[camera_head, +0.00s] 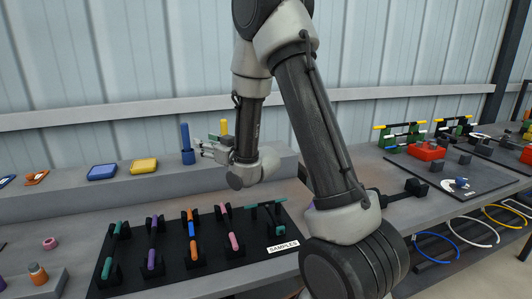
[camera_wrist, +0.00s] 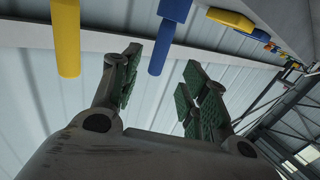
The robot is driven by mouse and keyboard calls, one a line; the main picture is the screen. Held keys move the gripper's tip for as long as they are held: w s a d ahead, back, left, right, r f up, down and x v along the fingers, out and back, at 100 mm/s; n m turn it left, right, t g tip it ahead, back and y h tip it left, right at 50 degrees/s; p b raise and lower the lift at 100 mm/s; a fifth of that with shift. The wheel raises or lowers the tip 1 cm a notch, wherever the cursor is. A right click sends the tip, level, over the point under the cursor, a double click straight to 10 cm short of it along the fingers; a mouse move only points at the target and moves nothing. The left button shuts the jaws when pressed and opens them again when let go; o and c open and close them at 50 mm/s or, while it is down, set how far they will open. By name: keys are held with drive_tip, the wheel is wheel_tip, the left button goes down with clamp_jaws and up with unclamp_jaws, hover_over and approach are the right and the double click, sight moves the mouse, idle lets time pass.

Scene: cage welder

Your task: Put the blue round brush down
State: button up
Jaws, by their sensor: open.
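The blue round brush (camera_head: 187,143) stands upright on the raised grey shelf (camera_head: 60,199) in the head view, a thin blue shaft above a thicker blue foot. My gripper (camera_head: 205,146) is just right of it, with its fingers pointing left. In the wrist view the blue brush (camera_wrist: 167,38) shows past and between the fingertips. My gripper (camera_wrist: 160,70) is open there, its green pads well apart with nothing between them. Whether a finger touches the brush cannot be told from the head view.
A similar yellow piece (camera_head: 224,127) stands close behind my gripper and also shows in the wrist view (camera_wrist: 66,40). Blue (camera_head: 102,172) and yellow (camera_head: 144,165) trays sit left on the shelf. A black samples rack (camera_head: 267,256) is in front. A wall (camera_head: 150,60) rises behind.

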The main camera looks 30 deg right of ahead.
drive_tip(key=s+d+r+m+g+h, duration=0.2)
drive_tip(key=s+d+r+g+h, duration=0.35)
drive_tip(key=s+d, duration=0.5)
drive_tip(key=s+r+m+g, duration=0.1)
drive_tip(key=s+g, duration=0.6)
drive_tip(key=s, duration=2)
drive_tip(key=shift+s+m, duration=0.15)
drive_tip(key=shift+m, duration=0.35)
drive_tip(key=shift+r+h, duration=0.1)
drive_tip(key=shift+h, duration=0.15)
